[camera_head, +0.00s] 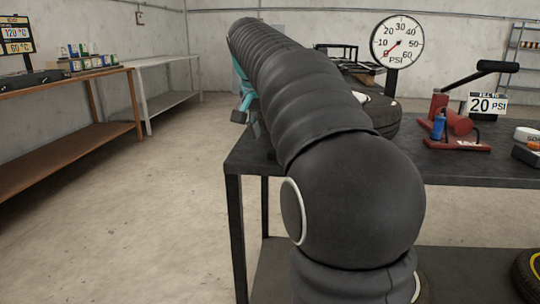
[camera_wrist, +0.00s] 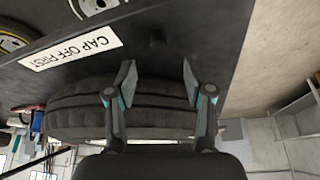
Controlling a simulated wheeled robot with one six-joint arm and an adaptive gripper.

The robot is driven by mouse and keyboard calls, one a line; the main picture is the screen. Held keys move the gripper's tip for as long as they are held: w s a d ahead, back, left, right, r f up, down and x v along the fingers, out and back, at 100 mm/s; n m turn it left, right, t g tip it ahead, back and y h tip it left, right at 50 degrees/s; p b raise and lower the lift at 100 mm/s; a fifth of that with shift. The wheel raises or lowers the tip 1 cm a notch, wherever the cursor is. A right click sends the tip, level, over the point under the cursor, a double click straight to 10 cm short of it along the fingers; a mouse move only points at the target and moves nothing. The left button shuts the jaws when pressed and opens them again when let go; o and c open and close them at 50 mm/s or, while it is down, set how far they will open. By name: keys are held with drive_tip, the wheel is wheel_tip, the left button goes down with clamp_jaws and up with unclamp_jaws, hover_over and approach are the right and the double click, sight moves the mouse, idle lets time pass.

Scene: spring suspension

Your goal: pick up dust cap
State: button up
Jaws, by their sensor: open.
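In the wrist view a small dark stub (camera_wrist: 157,38) stands on the dark table top (camera_wrist: 215,30), beyond and between my fingertips. It looks like the dust cap, but it is dark on dark and I cannot make out its shape well. My gripper (camera_wrist: 158,82) is open and empty, its two fingers spread apart and clear of the stub. In the head view my arm covers most of that spot. Only teal finger parts of my gripper (camera_head: 245,110) show at the table's far left side, and the cap is hidden.
A white sign (camera_wrist: 70,50) reading "CAP OFF FIRST" lies left of the stub. A black tire (camera_wrist: 150,108) lies close by the fingers. In the head view a pressure gauge (camera_head: 397,42), a red pump (camera_head: 455,125) and a "20 PSI" sign (camera_head: 486,104) stand on the table.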

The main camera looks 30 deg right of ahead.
sight(270, 151)
drive_tip(key=shift+x, duration=2.7)
drive_tip(key=shift+a, duration=0.1)
drive_tip(key=c, duration=0.9)
